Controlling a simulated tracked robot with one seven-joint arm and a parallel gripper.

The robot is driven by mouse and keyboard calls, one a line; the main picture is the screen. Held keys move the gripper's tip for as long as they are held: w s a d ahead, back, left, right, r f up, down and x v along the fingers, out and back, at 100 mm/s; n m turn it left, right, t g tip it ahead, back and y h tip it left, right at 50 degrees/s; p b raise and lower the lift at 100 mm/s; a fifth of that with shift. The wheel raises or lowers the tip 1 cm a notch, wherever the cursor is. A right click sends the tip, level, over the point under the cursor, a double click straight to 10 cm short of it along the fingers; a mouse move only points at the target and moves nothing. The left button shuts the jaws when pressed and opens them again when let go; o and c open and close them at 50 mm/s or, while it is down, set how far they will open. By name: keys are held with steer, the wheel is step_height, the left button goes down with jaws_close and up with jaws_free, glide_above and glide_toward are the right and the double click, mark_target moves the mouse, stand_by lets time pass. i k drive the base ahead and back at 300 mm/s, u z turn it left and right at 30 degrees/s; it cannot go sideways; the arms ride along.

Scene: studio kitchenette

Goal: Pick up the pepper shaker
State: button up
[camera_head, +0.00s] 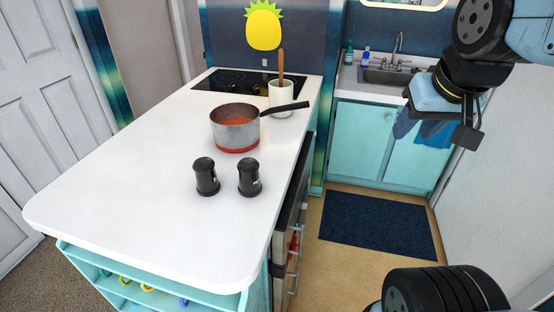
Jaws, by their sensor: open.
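Two near-identical black shakers stand upright side by side on the white counter, a left shaker (207,177) and a right shaker (249,177). Each has a small white mark low on its side, too small to read, so I cannot tell which is the pepper shaker. My gripper (440,118) is at the upper right, pointing down, far to the right of both shakers. It is open, and no object shows in it.
A grey pot with red contents (236,134) sits behind the shakers, its handle pointing right. A white crock (281,98) with a wooden utensil and a black cooktop (232,80) are farther back. The white counter (130,190) is clear left and in front. A dark mat (378,222) lies on the floor.

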mark_target(250, 185)
steer(key=u, duration=0.9)
steer(key=i, duration=0.1)
steer(key=z, duration=2.45)
steer(key=k, duration=2.6)
steer(key=u, duration=1.05)
steer(key=i, duration=1)
